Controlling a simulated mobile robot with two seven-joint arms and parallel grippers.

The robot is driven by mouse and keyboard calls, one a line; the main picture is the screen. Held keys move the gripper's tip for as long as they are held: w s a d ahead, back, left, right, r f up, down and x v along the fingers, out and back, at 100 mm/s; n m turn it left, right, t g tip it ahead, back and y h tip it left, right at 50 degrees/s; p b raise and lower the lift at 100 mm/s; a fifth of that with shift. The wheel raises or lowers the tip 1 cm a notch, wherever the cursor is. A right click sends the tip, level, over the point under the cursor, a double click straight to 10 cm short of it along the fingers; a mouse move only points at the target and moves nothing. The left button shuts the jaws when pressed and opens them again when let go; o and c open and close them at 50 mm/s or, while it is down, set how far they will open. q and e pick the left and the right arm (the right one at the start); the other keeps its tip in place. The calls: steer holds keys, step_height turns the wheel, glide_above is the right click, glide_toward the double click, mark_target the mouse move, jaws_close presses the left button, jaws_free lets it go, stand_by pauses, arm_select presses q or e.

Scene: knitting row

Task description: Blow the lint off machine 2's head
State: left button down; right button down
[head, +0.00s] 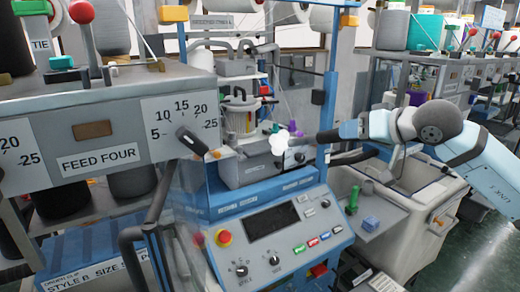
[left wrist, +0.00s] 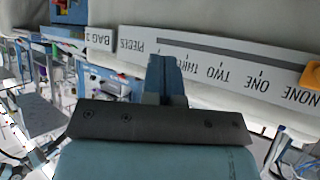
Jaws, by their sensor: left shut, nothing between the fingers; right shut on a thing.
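A blue-framed knitting machine (head: 265,205) stands in the middle of the head view; I cannot read its number. At its grey head (head: 243,165) sits a white puff of lint (head: 280,143), with small green and purple parts beside it. My right gripper (head: 338,135) comes in from the right, shut on a dark nozzle-like tool (head: 325,137) that is mostly hidden. The tool's tip points left, just right of the lint, with a small gap. My left gripper (left wrist: 163,75) is shut and empty in the left wrist view, in front of a white label strip (left wrist: 215,68).
A grey FEED FOUR panel (head: 105,130) with dials fills the left. The machine's control panel (head: 275,235) has a red knob and a dark screen. A pale bin (head: 400,215) stands under my right arm. More yarn machines (head: 440,70) stand behind.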

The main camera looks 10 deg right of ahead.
steer(key=s+a+f+b+v, duration=0.1)
steer(key=f+b+v, duration=0.1)
steer(key=b+v, duration=0.5)
steer(key=v, duration=0.6)
steer(key=shift+f, duration=0.2)
